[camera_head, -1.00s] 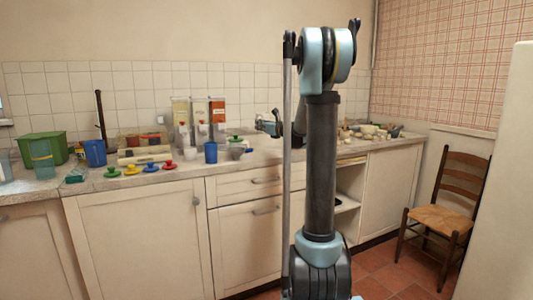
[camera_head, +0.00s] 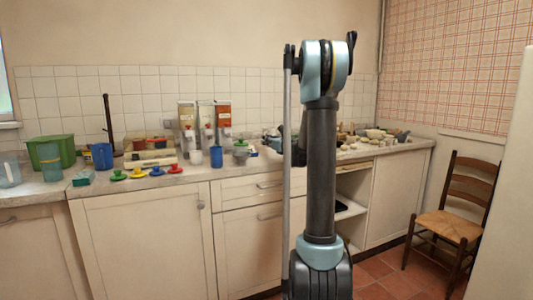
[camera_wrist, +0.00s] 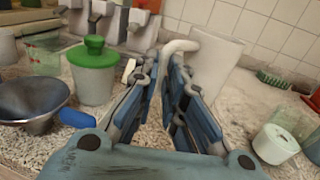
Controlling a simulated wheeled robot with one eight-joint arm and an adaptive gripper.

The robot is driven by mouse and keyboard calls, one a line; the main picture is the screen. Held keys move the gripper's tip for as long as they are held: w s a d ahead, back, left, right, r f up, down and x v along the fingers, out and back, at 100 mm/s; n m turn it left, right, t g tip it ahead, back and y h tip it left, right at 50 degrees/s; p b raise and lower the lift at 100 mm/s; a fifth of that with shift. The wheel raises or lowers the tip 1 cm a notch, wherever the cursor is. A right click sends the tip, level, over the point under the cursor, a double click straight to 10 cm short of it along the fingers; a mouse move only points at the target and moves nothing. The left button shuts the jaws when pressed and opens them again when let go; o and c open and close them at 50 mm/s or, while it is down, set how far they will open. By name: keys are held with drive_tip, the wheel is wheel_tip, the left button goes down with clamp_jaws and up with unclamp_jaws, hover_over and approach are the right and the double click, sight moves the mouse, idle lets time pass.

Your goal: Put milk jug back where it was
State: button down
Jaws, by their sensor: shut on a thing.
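The milk jug (camera_wrist: 222,62) is the white jug in the wrist view. It stands upright-looking just beyond my fingers, with its curved handle at its upper left. My gripper (camera_wrist: 166,64) has its blue fingers closed in around the lower part of the handle, and they hide part of it. Whether the jug's base touches the counter is hidden by the fingers. In the head view my gripper is mostly hidden behind my own arm, and I cannot make out the jug clearly there.
A white round container (camera_wrist: 275,143) and a green brush (camera_wrist: 274,78) lie to the right. Dispensers (camera_head: 205,118) stand along the tiled wall.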

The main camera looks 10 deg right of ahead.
drive_tip(key=shift+f, duration=2.3)
drive_tip(key=c, duration=1.7)
unclamp_jaws()
drive_tip(key=shift+s, duration=0.1)
